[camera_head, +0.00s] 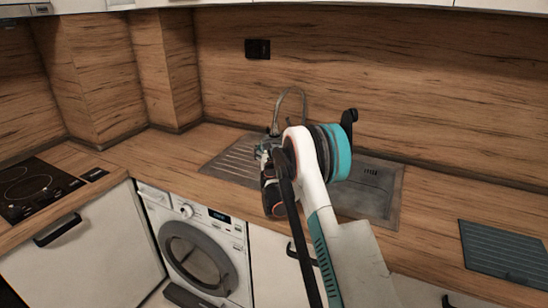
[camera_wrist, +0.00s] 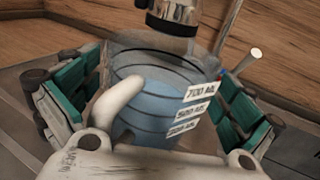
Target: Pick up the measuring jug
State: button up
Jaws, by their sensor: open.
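The measuring jug (camera_wrist: 158,85) is clear, with a blue tint low down and white labels reading 700, 500 and a lower mark that is hard to read. In the wrist view it sits between the two green-padded fingers of my gripper (camera_wrist: 160,78). The fingers are open, one on each side of it; I cannot tell whether either touches it. A pale rounded shape covers part of its front. In the head view my gripper (camera_head: 264,153) is over the sink area, and my arm hides most of what is there.
The tap (camera_head: 291,98) rises behind my gripper; its metal end (camera_wrist: 173,14) hangs close above the jug in the wrist view. The sink (camera_head: 385,185) is set in the wooden counter. A hob (camera_head: 30,190) is at left, a dark grey board (camera_head: 505,250) at right.

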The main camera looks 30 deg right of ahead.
jog(key=c, duration=1.4)
jog(key=shift+a+r, duration=0.1)
jog(key=shift+r, duration=0.05)
